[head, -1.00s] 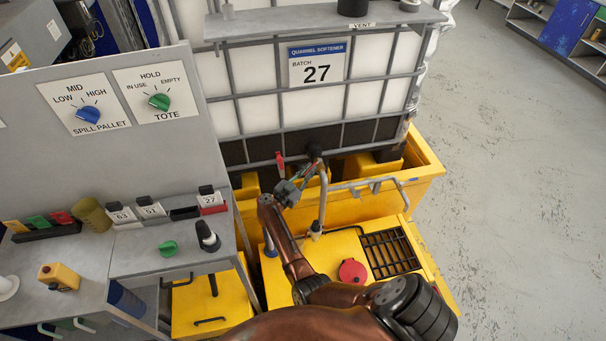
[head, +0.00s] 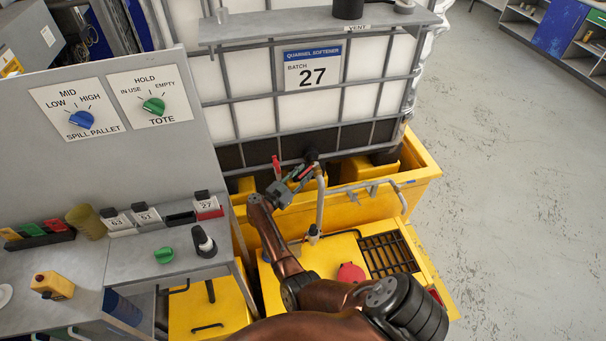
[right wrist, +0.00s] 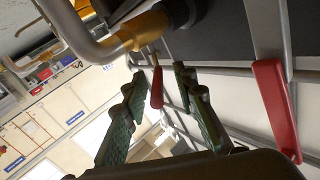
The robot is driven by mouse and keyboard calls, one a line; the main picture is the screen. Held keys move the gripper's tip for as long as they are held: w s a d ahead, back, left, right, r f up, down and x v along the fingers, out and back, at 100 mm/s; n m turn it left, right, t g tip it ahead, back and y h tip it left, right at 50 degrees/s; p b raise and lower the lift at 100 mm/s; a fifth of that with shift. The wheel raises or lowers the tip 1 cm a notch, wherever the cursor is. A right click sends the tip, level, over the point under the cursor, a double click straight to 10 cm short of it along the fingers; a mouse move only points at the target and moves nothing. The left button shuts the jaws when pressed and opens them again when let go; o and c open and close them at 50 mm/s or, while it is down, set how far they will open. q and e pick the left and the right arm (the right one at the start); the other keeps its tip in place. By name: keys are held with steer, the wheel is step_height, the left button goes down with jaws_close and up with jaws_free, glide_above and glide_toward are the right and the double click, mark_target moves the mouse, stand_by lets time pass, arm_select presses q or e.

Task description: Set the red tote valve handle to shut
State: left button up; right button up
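The tote (head: 305,108) is a white tank in a grey cage, with a sign reading batch 27. My right gripper (head: 302,178) is at its lower front, by the valve outlet. In the right wrist view its two green fingers (right wrist: 160,98) are apart. A small red handle (right wrist: 157,88) on a brass-coloured fitting (right wrist: 143,29) shows between them, with gaps on both sides; contact is not visible. It shows as a small red patch in the head view (head: 306,172). A second red lever (head: 277,166) stands left of the gripper and looks large in the right wrist view (right wrist: 277,105). My left gripper is out of view.
A grey pipe (head: 320,205) rises close beside the gripper. The yellow spill pallet (head: 420,185) surrounds the tote's base, with a hand rail (head: 365,187) and a red cap (head: 351,273) in front. A panel with a blue knob (head: 82,119) and green knob (head: 154,106) stands at left.

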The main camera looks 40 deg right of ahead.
mark_target(304, 172)
steer(key=shift+d, duration=0.1)
step_height(304, 172, up, 10)
steer(key=shift+r, duration=0.1)
stand_by(0.5)
steer(key=shift+c, duration=0.6)
